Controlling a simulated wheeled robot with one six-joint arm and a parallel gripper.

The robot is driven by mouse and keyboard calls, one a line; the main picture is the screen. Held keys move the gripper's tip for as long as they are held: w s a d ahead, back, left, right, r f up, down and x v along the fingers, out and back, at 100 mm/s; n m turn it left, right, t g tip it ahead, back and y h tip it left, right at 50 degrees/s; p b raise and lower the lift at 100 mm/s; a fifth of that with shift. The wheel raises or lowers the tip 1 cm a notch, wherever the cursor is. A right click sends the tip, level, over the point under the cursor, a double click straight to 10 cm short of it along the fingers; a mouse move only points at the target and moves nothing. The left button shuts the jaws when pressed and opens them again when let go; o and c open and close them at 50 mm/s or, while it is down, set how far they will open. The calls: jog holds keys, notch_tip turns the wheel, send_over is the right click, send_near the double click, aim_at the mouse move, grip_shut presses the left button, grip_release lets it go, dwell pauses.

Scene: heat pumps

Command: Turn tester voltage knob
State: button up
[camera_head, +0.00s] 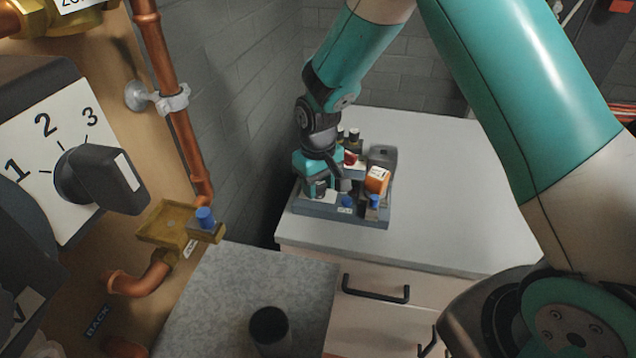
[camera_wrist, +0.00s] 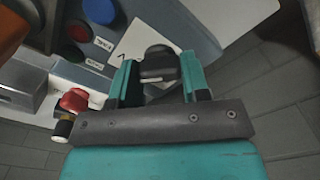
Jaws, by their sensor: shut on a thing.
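The tester (camera_head: 345,212) is a grey-blue panel unit on the white countertop in the head view. Its black voltage knob (camera_wrist: 158,62) shows in the wrist view, on a white label plate (camera_wrist: 128,44) marked "V". My gripper (camera_wrist: 157,78) has its two teal fingers on either side of this knob and is shut on it. In the head view my gripper (camera_head: 320,187) reaches down onto the left part of the tester and hides the knob there.
An orange block (camera_head: 377,179), a red-capped part (camera_wrist: 74,99) and a blue button (camera_wrist: 99,10) sit close to my gripper on the tester. A large 1-2-3 dial (camera_head: 100,182) and copper pipes (camera_head: 170,90) stand at left. The countertop (camera_head: 440,190) is clear at right.

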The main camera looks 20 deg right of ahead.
aim_at(318, 184)
jog(key=shift+m, duration=0.5)
jog(key=o, duration=0.9)
jog(key=shift+r, duration=0.15)
notch_tip(318, 184, up, 17)
jog(key=shift+r+b, duration=0.15)
jog(key=shift+b, duration=0.65)
